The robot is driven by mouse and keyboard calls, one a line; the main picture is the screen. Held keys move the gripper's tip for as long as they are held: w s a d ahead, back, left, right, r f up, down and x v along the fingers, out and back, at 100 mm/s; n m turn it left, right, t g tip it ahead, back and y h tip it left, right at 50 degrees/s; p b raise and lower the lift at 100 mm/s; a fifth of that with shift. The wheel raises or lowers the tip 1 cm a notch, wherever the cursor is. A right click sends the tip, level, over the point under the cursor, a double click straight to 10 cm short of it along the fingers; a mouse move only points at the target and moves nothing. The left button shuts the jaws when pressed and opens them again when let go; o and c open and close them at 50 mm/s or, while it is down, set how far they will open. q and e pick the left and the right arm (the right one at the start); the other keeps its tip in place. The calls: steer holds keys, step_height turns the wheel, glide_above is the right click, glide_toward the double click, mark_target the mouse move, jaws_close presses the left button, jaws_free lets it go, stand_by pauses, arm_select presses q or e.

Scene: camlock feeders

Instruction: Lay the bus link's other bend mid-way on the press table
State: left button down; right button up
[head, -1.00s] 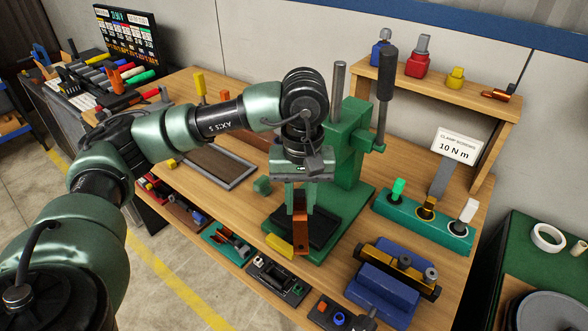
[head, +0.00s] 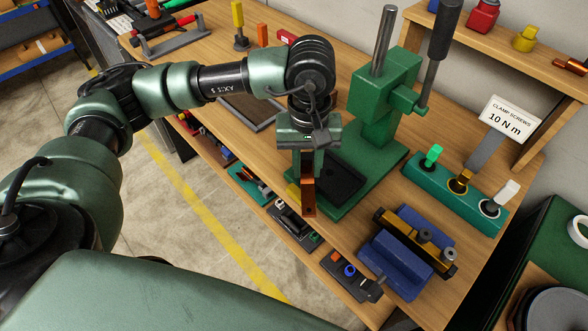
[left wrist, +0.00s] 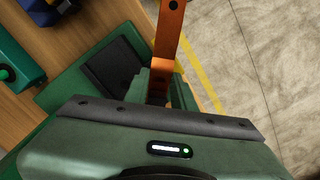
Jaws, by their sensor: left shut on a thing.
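The bus link (head: 308,190) is a copper-coloured strip with a bend and a hole near its end. My left gripper (head: 307,170) is shut on it and holds it hanging down, over the front left edge of the green press base. The link also shows in the left wrist view (left wrist: 169,35), reaching out from the jaws over the floor side. The press (head: 385,95) is green with a dark lever. Its black press table (head: 343,182) lies to the right of the gripper, bare where it shows. My right gripper is not in view.
A blue vise-like fixture (head: 393,262) with a brass-coloured bar stands at the front right. A teal block (head: 455,195) with several coloured screws or handles is behind it. A lower shelf holds parts trays (head: 293,222). The shelf (head: 490,45) stands at the back.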

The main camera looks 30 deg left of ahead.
mark_target(326, 170)
arm_select(q)
steer(key=w+n, duration=0.2)
steer(key=w+d+n+p, duration=0.1)
steer(key=w+n, duration=0.1)
steer(key=n, duration=0.1)
steer(key=w+n, duration=0.2)
steer(key=w, duration=0.1)
steer(key=shift+d+n+p, duration=0.35)
steer(key=shift+n, duration=0.05)
steer(key=shift+w+f+n, duration=0.15)
steer(key=shift+w+n, duration=0.25)
steer(key=shift+f+b, duration=0.7)
steer(key=shift+f, duration=1.3)
steer(key=shift+f+b, duration=0.6)
steer(key=shift+b, duration=0.15)
steer(key=shift+f+b, duration=0.3)
steer(key=shift+b, duration=0.2)
steer(key=c, duration=1.1)
jaws_free()
